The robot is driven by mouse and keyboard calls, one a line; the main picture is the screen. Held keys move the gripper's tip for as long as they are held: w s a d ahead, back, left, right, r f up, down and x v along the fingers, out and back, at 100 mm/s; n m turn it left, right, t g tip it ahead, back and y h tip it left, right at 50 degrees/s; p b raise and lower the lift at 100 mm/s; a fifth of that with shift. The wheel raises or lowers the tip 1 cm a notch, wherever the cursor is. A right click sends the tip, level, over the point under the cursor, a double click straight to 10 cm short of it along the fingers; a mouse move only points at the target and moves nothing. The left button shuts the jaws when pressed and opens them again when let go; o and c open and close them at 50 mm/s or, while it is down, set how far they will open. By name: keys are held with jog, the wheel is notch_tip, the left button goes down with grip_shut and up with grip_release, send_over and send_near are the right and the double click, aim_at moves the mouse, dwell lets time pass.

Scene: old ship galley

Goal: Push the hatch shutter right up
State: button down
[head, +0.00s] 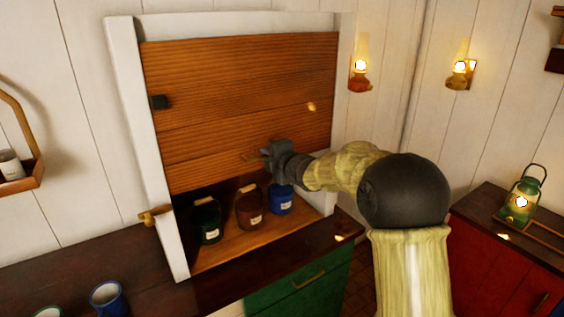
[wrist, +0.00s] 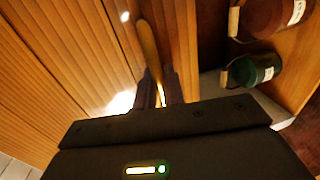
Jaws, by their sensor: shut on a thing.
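The hatch shutter (head: 235,100) is a brown wooden panel in a white frame. It covers the upper part of the opening, and its lower edge stands above the sill, leaving a gap below. My gripper (head: 265,156) is at the shutter's lower part, shut on its brass handle (head: 249,157). In the wrist view the handle (wrist: 149,45) runs between my two fingers (wrist: 158,90), against the shutter's planks (wrist: 60,60). My gripper hides part of the handle in the head view.
Green (head: 207,221), brown (head: 249,207) and blue (head: 281,199) pots stand on the sill behind the opening. A brass catch (head: 154,216) is on the left post. A blue mug (head: 108,298) stands on the dark counter (head: 60,270). Lamps (head: 360,70) hang at right.

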aim_at(262, 143)
jog(key=shift+r+p, duration=0.5)
jog(key=shift+r, duration=1.05)
jog(key=c, duration=1.8)
grip_release()
jog(key=shift+w, duration=0.1)
jog(key=shift+c, duration=0.2)
jog(key=shift+s+d, duration=0.25)
jog(key=shift+s, duration=0.05)
jog(key=b+v, duration=0.3)
jog(key=v, duration=1.3)
jog(key=shift+s+d, duration=0.25)
